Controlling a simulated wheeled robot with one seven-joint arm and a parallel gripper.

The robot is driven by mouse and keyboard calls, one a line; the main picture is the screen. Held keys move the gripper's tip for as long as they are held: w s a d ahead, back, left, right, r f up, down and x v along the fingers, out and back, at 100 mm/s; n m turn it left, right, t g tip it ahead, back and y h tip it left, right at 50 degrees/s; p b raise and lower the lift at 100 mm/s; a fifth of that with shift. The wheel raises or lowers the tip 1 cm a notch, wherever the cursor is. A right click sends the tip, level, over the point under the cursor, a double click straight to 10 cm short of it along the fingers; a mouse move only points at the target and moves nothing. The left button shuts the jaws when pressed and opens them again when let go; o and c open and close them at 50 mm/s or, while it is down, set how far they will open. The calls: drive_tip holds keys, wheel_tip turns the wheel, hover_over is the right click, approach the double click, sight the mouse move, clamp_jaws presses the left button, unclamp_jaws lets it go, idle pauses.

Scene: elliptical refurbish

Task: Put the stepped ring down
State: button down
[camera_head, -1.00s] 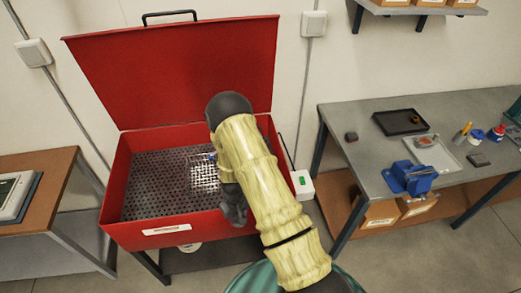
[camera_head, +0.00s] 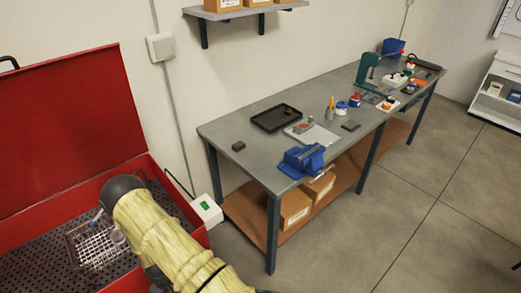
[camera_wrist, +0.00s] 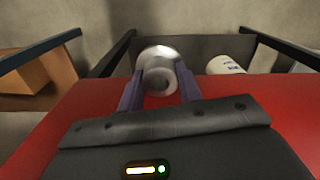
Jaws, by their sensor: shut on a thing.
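The stepped ring (camera_wrist: 157,53) is a shiny metal ring with a round bore, seen end-on in the wrist view. My gripper (camera_wrist: 162,80) is shut on it, with one purple finger on each side. In the head view my arm reaches over the red open-lidded tank at the left, and my wrist hides most of the gripper. A wire basket (camera_head: 85,247) lies on the tank's perforated floor (camera_head: 40,262) beside my wrist. A small grey part (camera_head: 118,237) shows by the basket; I cannot tell whether it is the ring.
A grey workbench (camera_head: 237,127) stands to the right, with a black tray (camera_head: 275,118), a blue vise (camera_head: 303,160), a pale tray (camera_head: 318,134) and a green press (camera_head: 368,70). A white box with a green display (camera_head: 207,209) is beside the tank. Open floor lies at the right.

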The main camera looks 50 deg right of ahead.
wheel_tip(320, 180, down, 11)
drive_tip(key=b, duration=0.9)
drive_tip(key=shift+r, duration=0.15)
drive_tip(key=shift+w+d, duration=0.15)
